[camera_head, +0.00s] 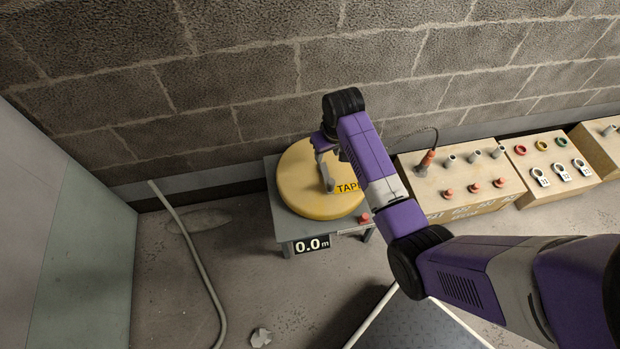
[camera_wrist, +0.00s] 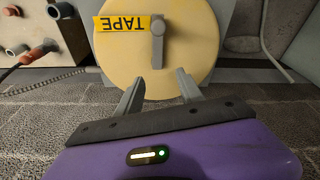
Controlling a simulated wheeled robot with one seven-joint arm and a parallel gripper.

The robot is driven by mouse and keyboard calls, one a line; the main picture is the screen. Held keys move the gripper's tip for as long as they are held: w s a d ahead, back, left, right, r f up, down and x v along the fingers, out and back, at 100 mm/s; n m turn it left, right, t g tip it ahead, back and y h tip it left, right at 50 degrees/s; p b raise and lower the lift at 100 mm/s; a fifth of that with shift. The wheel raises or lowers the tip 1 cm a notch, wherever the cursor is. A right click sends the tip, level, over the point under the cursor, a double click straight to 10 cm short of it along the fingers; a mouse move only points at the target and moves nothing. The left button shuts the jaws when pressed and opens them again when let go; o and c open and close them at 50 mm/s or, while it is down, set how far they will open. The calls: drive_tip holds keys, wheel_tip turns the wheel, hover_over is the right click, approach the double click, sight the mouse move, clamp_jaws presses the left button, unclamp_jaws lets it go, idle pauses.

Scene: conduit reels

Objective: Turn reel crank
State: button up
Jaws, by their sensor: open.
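The reel is a round yellow drum (camera_head: 300,190) lying flat on a grey stand, with a yellow TAPE label; the drum also shows in the wrist view (camera_wrist: 190,65). The crank (camera_wrist: 158,42) is a short grey arm with a rounded end, on the drum's face beside the label. My gripper (camera_wrist: 160,76) is open and empty. Its two grey fingers point toward the drum, and the crank's lower end lies in line with the gap between them. Whether the fingers touch the drum is unclear. In the head view my arm hides part of the drum's right side.
A display (camera_head: 312,244) on the stand's front reads 0.0 m. A red knob (camera_head: 365,219) sits at the stand's front right corner. Wooden boxes with pegs (camera_head: 470,203) and rings stand to the right. A block wall is behind. A pale conduit (camera_head: 195,260) lies on the floor at left.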

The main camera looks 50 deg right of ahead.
sight(331, 180)
drive_tip(key=s+a, duration=0.1)
drive_tip(key=s+f+g, duration=0.1)
drive_tip(key=s+a+g+y, duration=0.1)
drive_tip(key=s, duration=0.1)
drive_tip(key=shift+s+a+f, duration=0.1)
drive_tip(key=shift+a+f, duration=0.2)
drive_tip(key=shift+f, duration=0.1)
drive_tip(key=shift+s+a+f, duration=0.1)
drive_tip(key=shift+f, duration=0.2)
wheel_tip(331, 180, down, 7)
drive_tip(key=shift+f+b, duration=0.1)
drive_tip(key=shift+b, duration=1)
clamp_jaws()
